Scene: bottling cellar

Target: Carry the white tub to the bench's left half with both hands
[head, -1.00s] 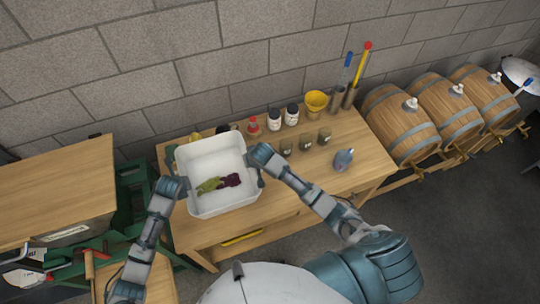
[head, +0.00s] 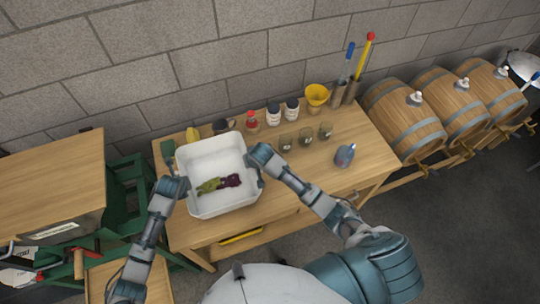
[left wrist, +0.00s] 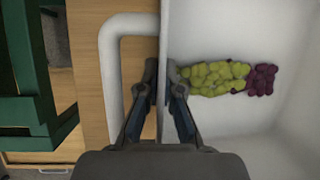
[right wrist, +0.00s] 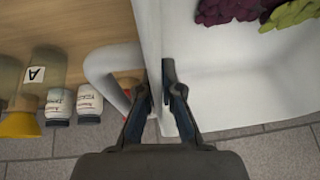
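The white tub (head: 222,203) is over the left half of the wooden bench (head: 366,168), with green grapes (head: 209,186) and dark purple grapes (head: 231,181) in it. My left gripper (left wrist: 162,78) is shut on the tub's left wall, its fingers on either side, beside the loop handle (left wrist: 112,60). My right gripper (right wrist: 158,82) is shut on the right wall in the same way, beside the other handle (right wrist: 98,66). The tub looks about level. I cannot tell whether its base touches the bench.
Behind the tub are a yellow object (head: 193,135) and a dark mug (head: 222,126). To its right stand a red-topped bottle (head: 251,121), white jars, glass jars, a yellow funnel (head: 317,95) and a blue-grey bottle (head: 345,156). A green rack (head: 125,190) is at left.

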